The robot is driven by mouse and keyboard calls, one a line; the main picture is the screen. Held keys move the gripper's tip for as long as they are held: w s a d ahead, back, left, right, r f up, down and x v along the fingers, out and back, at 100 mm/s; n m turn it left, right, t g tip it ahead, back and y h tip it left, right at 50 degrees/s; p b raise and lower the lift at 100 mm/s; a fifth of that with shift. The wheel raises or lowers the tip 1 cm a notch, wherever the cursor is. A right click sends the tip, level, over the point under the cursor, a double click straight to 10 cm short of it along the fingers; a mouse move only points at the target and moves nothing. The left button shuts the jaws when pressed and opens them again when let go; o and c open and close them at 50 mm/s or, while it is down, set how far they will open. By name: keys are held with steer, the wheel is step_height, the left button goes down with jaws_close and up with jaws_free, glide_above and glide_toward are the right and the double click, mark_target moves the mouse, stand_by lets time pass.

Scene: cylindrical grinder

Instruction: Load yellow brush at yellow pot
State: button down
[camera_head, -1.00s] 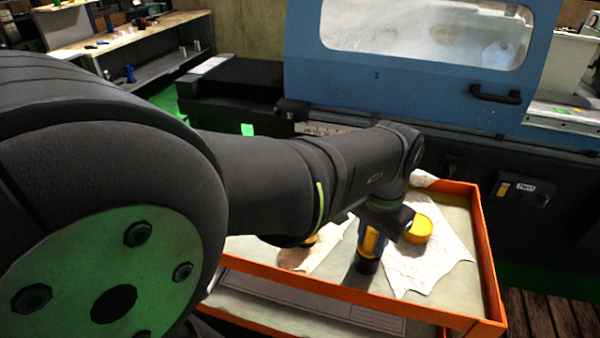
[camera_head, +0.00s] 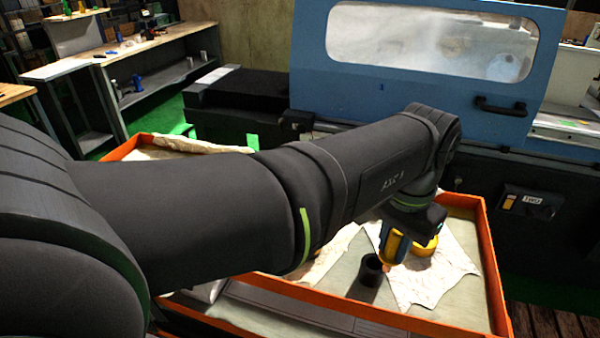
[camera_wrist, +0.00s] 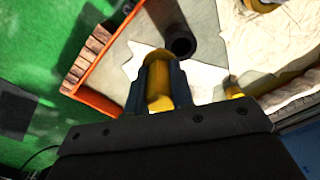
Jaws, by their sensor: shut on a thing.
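My gripper (camera_head: 394,243) is shut on the yellow brush (camera_wrist: 158,85), which points down between the blue fingers. The brush's lower end (camera_head: 387,262) shows in the head view beside the dark cup (camera_head: 370,271), to its right. In the wrist view the cup (camera_wrist: 181,42) stands just beyond the fingertips. The yellow pot (camera_head: 426,246) sits on a white cloth to the right of my gripper, partly hidden by my wrist. Whether brush and pot touch cannot be told. I cannot make out the pot for sure in the wrist view.
An orange-rimmed tray (camera_head: 490,270) holds the cup and cloths (camera_head: 440,280). Other yellow items (camera_wrist: 262,5) lie on a cloth in the wrist view. The blue grinder cover (camera_head: 410,75) stands behind. My arm hides the tray's left part.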

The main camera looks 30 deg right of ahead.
steer(key=s+r, duration=0.5)
steer(key=s, duration=0.3)
steer(key=w+d+f, duration=0.2)
steer(key=w+d, duration=1.1)
steer(key=d, duration=0.2)
steer(key=shift+s+f, duration=0.15)
steer(key=shift+f, duration=2.65)
steer(key=shift+f, duration=0.6)
step_height(320, 180, up, 7)
